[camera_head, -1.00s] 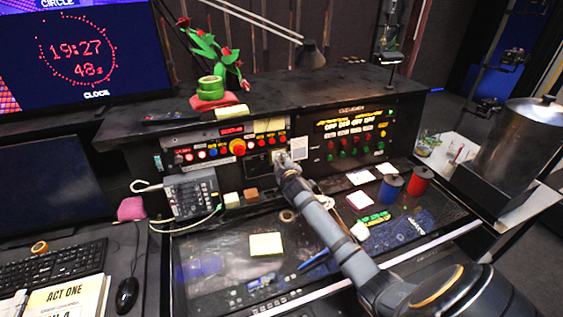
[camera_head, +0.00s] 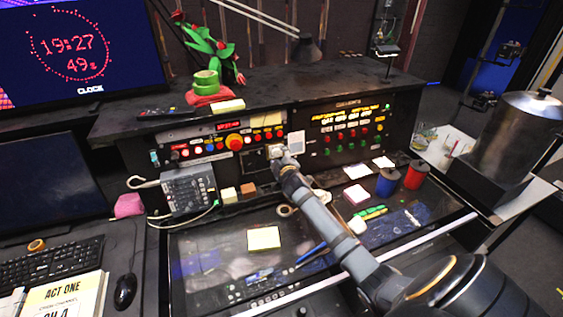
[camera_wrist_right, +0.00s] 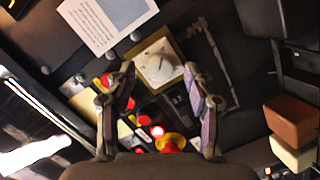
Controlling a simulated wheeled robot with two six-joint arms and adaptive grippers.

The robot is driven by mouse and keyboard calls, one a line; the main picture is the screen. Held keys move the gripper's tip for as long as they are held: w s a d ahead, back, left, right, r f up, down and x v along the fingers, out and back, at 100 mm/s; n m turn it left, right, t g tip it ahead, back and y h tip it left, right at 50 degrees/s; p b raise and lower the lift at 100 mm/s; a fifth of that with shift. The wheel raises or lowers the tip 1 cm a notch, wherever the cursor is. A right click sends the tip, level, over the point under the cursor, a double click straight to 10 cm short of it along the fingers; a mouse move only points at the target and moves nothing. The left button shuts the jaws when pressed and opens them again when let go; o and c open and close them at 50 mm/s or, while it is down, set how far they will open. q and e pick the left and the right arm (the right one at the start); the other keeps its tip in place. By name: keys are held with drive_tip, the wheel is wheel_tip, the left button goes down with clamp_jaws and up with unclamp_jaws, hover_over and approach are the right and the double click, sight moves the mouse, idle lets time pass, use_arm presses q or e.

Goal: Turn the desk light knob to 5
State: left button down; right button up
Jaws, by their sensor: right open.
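In the head view the right gripper (camera_head: 282,162) is at the front of the control panel (camera_head: 205,158), largely covering the knob's place. My left gripper is not in view.
A red mushroom button (camera_head: 234,142) and several small coloured buttons are left of the gripper. A white card (camera_head: 296,142) is just right of it. Blue and red spools (camera_head: 414,175) stand on the desk.

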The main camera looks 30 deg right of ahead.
drive_tip(key=v, duration=1.1)
drive_tip(key=shift+s+f, duration=0.1)
